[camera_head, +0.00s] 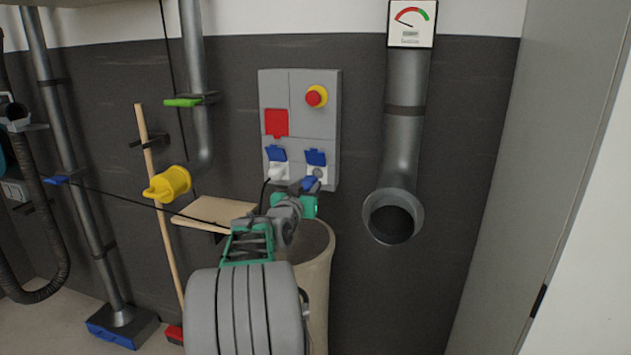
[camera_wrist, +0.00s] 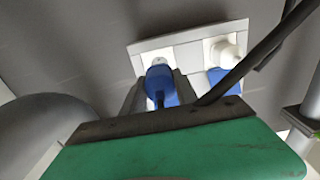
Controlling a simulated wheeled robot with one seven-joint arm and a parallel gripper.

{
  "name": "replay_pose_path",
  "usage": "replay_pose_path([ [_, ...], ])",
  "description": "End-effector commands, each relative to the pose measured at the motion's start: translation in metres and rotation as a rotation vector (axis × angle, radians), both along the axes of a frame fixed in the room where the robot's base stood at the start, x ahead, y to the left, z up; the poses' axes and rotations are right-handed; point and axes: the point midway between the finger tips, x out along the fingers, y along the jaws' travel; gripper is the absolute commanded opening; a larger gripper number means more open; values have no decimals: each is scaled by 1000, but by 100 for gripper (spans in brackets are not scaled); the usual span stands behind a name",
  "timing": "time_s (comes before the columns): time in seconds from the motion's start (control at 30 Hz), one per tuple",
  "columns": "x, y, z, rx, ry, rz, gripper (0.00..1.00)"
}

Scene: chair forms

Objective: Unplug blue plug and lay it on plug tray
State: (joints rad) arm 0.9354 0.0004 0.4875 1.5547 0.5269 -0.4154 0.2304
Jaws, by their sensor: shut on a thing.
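The blue plug (camera_head: 304,186) is at the right-hand socket (camera_head: 317,173) on the grey wall panel. My gripper (camera_head: 312,190) is shut on the plug. In the wrist view, the blue plug (camera_wrist: 160,82) sits between the fingers, in front of a white socket face. I cannot tell whether its pins are in the socket. The plug tray seems to be the light wooden shelf (camera_head: 214,212), on the wall left of my gripper and lower than the panel. Its visible top is bare.
A white plug (camera_head: 277,172) with a black cable sits in the left socket. The cable (camera_wrist: 270,45) crosses close to my gripper in the wrist view. A yellow nozzle (camera_head: 168,184) is left of the shelf. A grey duct mouth (camera_head: 393,218) is to the right.

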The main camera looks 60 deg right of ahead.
Motion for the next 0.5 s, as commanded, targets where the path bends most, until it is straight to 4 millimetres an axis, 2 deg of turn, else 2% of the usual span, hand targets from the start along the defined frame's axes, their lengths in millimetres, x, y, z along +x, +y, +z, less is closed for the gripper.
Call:
replay_pose_path([
  [0.33,0,2,0,-1,0,0,0],
  [0.5,-2,14,-2,-2,-1,0,0],
])
